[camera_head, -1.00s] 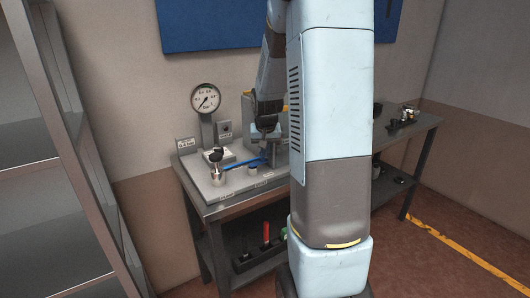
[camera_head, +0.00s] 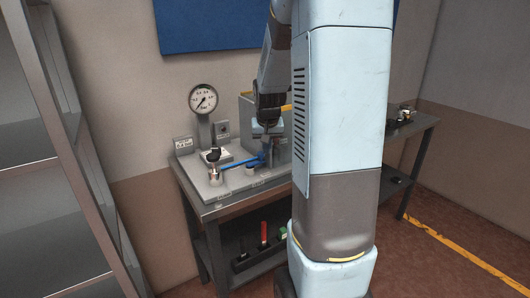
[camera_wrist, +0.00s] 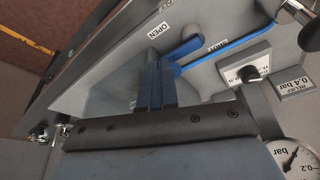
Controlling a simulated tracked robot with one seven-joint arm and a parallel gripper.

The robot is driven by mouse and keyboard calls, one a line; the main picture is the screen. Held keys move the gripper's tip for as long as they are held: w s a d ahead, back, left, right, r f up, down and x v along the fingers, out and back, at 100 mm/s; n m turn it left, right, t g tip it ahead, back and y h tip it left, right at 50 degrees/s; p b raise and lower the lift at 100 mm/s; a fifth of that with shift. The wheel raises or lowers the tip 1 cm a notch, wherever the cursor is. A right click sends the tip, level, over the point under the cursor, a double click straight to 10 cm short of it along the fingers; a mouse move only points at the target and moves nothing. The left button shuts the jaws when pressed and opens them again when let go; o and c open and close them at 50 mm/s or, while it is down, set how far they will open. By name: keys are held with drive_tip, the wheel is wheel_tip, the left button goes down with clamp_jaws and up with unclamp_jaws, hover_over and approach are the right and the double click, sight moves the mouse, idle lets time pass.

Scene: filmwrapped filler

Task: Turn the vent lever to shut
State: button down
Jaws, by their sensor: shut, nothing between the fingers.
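In the head view my gripper (camera_head: 270,140) is partly hidden by my arm.
A round gauge (camera_head: 203,99) stands on a post behind the plate. A "RELIEF 0.4 bar" sign (camera_wrist: 295,84) is near it. A short round part (camera_head: 250,168) stands in front of the lever. A metal shelf (camera_head: 60,150) is at left. Small items (camera_head: 405,115) sit on the right bench end.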

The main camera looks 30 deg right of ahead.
drive_tip(key=d+v, duration=0.1)
drive_tip(key=v, duration=0.6)
drive_tip(key=shift+a, duration=0.15)
drive_tip(key=shift+s, duration=0.35)
drive_tip(key=shift+s+d+r+n+y, duration=0.15)
drive_tip(key=shift+s+n, duration=0.1)
drive_tip(key=shift+n, duration=0.2)
drive_tip(key=shift+s+d+f+n+y, duration=0.15)
drive_tip(key=shift+s+n, duration=0.1)
drive_tip(key=shift+n, duration=0.2)
drive_tip(key=shift+s+n+y, duration=0.3)
drive_tip(key=shift+n, duration=0.6)
drive_tip(key=shift+w+d+f, duration=0.15)
drive_tip(key=shift+w+f, duration=1.05)
drive_tip(key=shift+f, duration=0.5)
drive_tip(key=shift+w+d+f, duration=0.1)
drive_tip(key=shift+w+f, duration=1.05)
drive_tip(key=shift+f, duration=0.5)
drive_tip(key=shift+w+d+f, duration=0.15)
drive_tip(key=shift+w+f, duration=1.05)
drive_tip(key=shift+f, duration=0.5)
